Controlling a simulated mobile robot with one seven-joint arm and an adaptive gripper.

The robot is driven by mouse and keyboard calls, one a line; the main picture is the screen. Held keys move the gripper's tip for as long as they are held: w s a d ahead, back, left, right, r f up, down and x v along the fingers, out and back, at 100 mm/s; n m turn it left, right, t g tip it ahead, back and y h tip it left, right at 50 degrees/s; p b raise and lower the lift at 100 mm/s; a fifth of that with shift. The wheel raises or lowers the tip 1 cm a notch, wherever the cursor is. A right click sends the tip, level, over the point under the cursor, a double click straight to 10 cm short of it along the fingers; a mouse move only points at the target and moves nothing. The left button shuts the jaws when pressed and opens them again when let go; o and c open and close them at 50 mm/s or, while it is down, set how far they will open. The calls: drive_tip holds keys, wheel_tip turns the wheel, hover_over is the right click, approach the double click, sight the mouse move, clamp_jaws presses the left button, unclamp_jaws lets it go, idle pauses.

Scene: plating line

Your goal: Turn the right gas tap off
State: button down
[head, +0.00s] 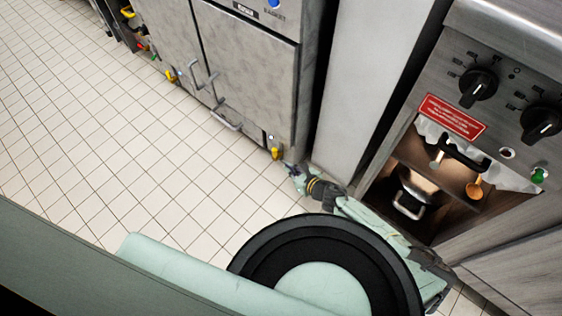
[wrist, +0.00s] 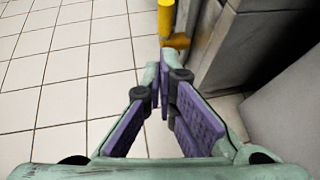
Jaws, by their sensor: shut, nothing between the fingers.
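The right-most yellow gas tap (head: 275,153) sits low at the bottom right corner of the grey cabinet, close to the floor. My gripper (head: 292,171) is low over the floor, just right of and nearer than the tap. In the wrist view my gripper (wrist: 164,72) has its purple-padded fingers together at the tips, with nothing between them. I cannot tell whether the fingertips touch the tap.
Other yellow taps (head: 170,75) sit further left along the cabinet bases. The grey cabinet (head: 255,80) and a pale panel (head: 372,75) stand close beside my gripper. A unit with black knobs (head: 478,86) is at right. The tiled floor (head: 130,150) is clear at left.

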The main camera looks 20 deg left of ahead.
sight(274, 157)
drive_tip(key=shift+w+a+f, duration=0.1)
drive_tip(key=shift+w+a, duration=0.35)
drive_tip(key=shift+a, duration=0.3)
drive_tip(key=shift+w+a+f, duration=0.15)
drive_tip(key=shift+w+a, duration=0.3)
drive_tip(key=shift+a, duration=0.25)
drive_tip(key=shift+w+a+f, duration=0.1)
drive_tip(key=shift+w+a, duration=0.35)
drive_tip(key=shift+a, duration=0.3)
drive_tip(key=shift+r, duration=0.1)
